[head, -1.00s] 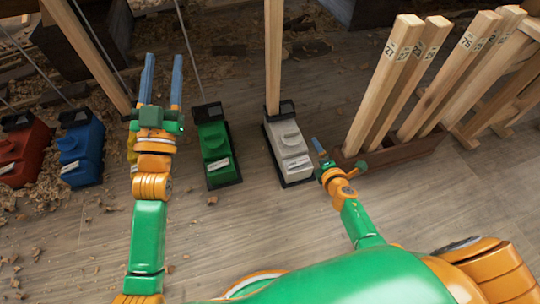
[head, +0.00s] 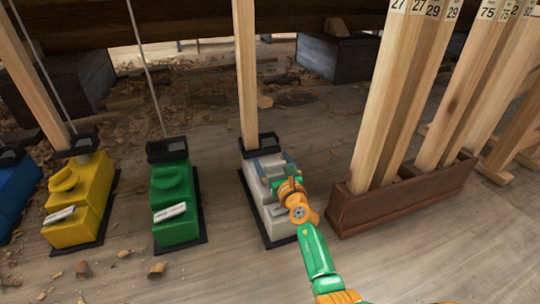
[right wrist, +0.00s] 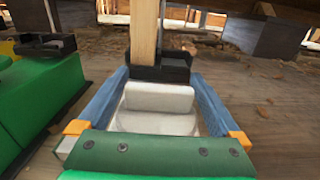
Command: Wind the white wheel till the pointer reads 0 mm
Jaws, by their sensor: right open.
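The white jack block (head: 277,224) stands on a black base, with a tall wooden post rising from the black cup behind it. My right gripper (head: 270,175) is over the top of this block. In the right wrist view its two blue fingers (right wrist: 158,82) are open, one on each side of the white wheel (right wrist: 158,98). I cannot tell whether either finger touches the wheel. The scale and pointer of the white block are hidden behind my gripper and arm, so the reading cannot be seen. My left gripper is not in view.
A green block (head: 176,205) and a yellow block (head: 82,205) stand to the left. A brown wooden rack (head: 405,200) of numbered posts stands close on the right. Wood chips litter the floor. Bare floor lies in front.

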